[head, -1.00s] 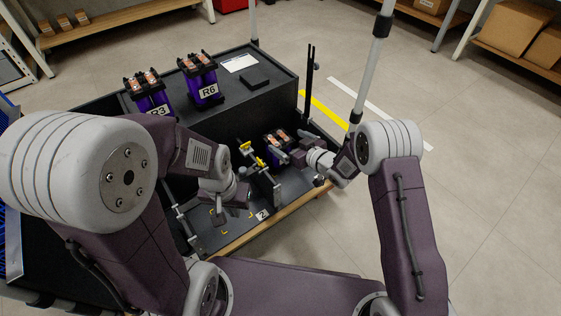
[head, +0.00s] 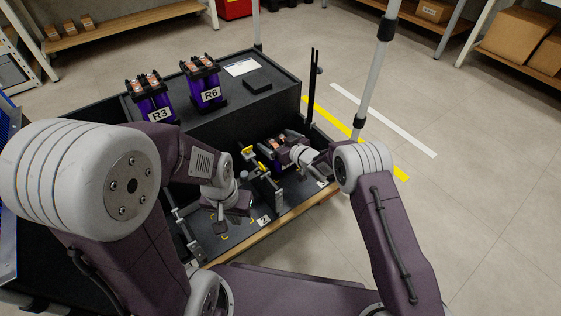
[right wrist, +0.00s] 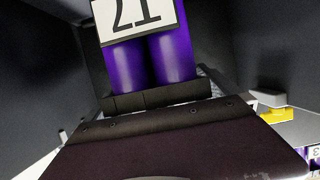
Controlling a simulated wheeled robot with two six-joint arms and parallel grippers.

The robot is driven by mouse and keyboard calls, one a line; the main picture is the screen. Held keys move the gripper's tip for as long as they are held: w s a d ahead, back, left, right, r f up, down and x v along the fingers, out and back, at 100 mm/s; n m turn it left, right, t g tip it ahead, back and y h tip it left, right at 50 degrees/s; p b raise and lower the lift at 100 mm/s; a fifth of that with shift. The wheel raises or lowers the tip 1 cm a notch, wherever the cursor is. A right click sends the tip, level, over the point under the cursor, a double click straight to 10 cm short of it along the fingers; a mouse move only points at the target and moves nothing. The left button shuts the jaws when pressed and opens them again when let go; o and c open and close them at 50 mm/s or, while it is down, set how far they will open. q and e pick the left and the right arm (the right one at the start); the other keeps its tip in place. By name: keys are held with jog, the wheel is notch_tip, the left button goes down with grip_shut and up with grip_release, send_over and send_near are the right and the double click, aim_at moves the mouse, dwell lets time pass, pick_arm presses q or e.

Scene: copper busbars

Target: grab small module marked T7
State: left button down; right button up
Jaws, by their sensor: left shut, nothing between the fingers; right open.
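A small purple module (head: 268,164) with copper-coloured tops stands in the black tray at the front of the bench. In the right wrist view a purple module (right wrist: 150,62) fills the upper middle. Its white label (right wrist: 138,18) is upside down and cut off by the frame edge; it looks like a T and another character. My right gripper (head: 288,146) is open at the module in the tray; the arm hides part of both, and I cannot tell whether they touch. My left gripper (head: 221,224) is shut and empty, low over the tray's left part.
Modules marked R3 (head: 153,101) and R6 (head: 204,84) stand on the raised black bench top (head: 235,108). Yellow-topped clamps (head: 248,152) and metal posts stand between the grippers. A dark upright post (head: 312,85) rises behind the tray.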

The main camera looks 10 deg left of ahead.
jog(key=shift+w+a, duration=0.1)
jog(key=c, duration=1.6)
jog(key=shift+w+r, duration=0.1)
jog(key=shift+r, duration=0.15)
jog(key=c, duration=0.5)
jog(key=shift+o, duration=0.2)
